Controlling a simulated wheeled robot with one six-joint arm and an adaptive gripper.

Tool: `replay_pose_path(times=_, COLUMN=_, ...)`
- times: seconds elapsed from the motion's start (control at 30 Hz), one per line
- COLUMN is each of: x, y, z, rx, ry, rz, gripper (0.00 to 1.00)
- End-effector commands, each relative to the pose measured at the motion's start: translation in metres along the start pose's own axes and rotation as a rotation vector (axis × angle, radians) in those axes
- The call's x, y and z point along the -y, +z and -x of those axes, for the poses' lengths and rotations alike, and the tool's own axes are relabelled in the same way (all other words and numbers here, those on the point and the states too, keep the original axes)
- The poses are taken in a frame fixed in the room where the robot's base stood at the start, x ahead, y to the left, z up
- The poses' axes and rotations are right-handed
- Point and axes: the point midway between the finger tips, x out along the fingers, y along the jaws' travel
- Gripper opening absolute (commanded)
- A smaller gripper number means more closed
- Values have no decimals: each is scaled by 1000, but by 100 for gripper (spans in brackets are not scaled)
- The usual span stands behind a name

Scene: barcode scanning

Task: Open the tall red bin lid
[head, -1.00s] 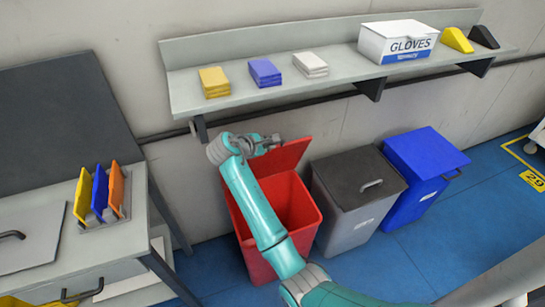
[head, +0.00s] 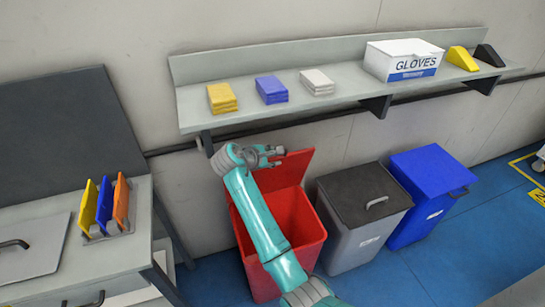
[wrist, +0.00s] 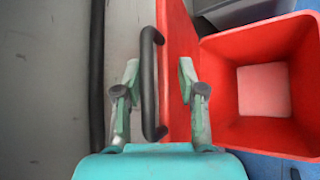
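The tall red bin (head: 297,225) stands on the floor below the shelf, and its inside shows in the head view and in the wrist view (wrist: 262,90). Its red lid (head: 291,170) is swung up and stands upright at the rear, near the wall. My gripper (head: 272,155) is at the lid's upper part. In the wrist view my gripper (wrist: 158,70) is open. The lid's black handle (wrist: 148,85) lies between its spread fingers, nearer the left one, with gaps to both.
A grey bin (head: 355,240) with a dark lid and a blue bin (head: 425,205) stand to the right, both closed. A wall shelf (head: 345,98) with cloths and a gloves box is above. A workbench (head: 120,250) is at the left.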

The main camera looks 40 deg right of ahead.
Motion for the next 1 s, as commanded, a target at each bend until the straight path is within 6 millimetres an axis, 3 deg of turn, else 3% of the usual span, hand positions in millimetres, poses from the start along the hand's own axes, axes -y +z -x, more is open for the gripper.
replay_pose_path(times=0.17, x=0, y=-1, z=11, rx=-1, ry=1, rz=1, gripper=39)
replay_pose_path(times=0.7, x=-1, y=0, z=105, rx=-1, ry=2, rz=0, gripper=39)
replay_pose_path(times=1.0, x=0, y=0, z=120, rx=0, ry=0, rz=0, gripper=39)
